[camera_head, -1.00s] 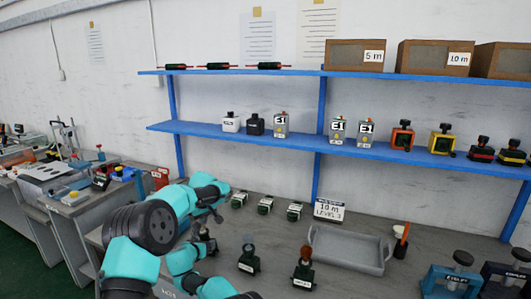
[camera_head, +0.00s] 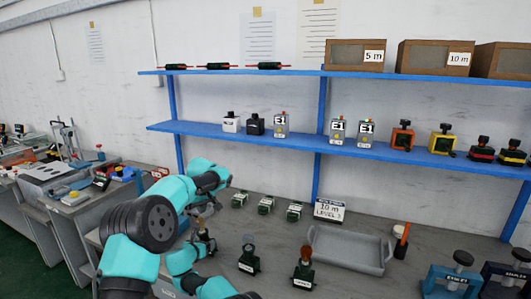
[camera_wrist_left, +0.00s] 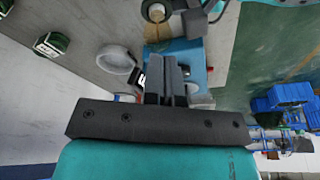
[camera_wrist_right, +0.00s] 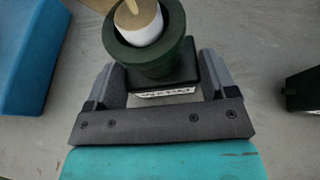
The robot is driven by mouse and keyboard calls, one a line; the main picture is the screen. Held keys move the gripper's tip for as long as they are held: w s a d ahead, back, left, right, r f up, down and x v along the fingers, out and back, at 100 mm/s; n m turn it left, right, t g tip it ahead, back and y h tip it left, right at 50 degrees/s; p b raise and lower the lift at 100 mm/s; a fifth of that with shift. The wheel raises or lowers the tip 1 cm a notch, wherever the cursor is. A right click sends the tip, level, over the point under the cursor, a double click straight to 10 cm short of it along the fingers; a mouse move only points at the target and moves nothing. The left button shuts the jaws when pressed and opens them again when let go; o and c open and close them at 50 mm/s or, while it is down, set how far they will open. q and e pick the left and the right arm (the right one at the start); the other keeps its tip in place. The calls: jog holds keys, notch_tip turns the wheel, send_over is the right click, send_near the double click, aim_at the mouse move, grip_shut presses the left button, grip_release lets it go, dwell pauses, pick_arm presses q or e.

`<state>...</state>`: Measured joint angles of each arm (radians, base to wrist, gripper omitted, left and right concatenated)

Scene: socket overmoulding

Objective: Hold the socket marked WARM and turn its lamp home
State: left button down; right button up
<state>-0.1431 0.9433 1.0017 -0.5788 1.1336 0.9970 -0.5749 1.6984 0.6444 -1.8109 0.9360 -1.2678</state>
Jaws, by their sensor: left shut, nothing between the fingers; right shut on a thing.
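The dark green socket marked WARM (camera_wrist_right: 168,92) is in the right wrist view, with my right gripper (camera_wrist_right: 165,76) shut on its body. A lamp with a white base (camera_wrist_right: 140,25) and tan top stands in the socket's round collar. I cannot tell how deep it sits. In the head view the amber lamp (camera_head: 203,236) shows just below my left gripper (camera_head: 208,210). In the left wrist view my left gripper (camera_wrist_left: 167,78) is shut and empty, with the lamp (camera_wrist_left: 155,12) ahead of its tips, apart from them. The right gripper is hidden in the head view.
Two more sockets, one with a grey lamp (camera_head: 249,258) and one with a red-brown lamp (camera_head: 303,270), stand to the right. A grey tray (camera_head: 345,262) lies beyond. A blue block (camera_wrist_right: 22,50) is close to the right gripper. Shelves (camera_head: 250,132) stand behind.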

pick_arm(q)
jog(key=a+m+h, duration=0.2)
jog(key=m, duration=0.4)
jog(key=a+m+t+h, duration=0.1)
jog(key=a+m+h, duration=0.1)
jog(key=m, duration=0.3)
jog(key=a+m+h, duration=0.2)
jog(key=m+h, duration=0.1)
jog(key=m, duration=0.3)
jog(key=shift+s+r+m+h, duration=0.1)
jog(key=shift+r+m+h, duration=0.2)
jog(key=shift+r, duration=0.05)
jog(key=shift+f, duration=0.15)
notch_tip(320, 180, down, 7)
jog(key=d, duration=0.1)
dwell(0.5)
jog(key=shift+w+d+r, duration=0.2)
jog(key=shift+w+d, duration=0.1)
jog(key=shift+w, duration=0.25)
dwell(1.5)
jog(key=shift+w+a+f, duration=0.1)
jog(key=shift+w+a, duration=0.45)
jog(key=shift+w, duration=0.1)
dwell(0.5)
jog(key=shift+a, duration=0.1)
jog(key=shift+s+a, duration=0.2)
jog(key=shift+a, duration=0.05)
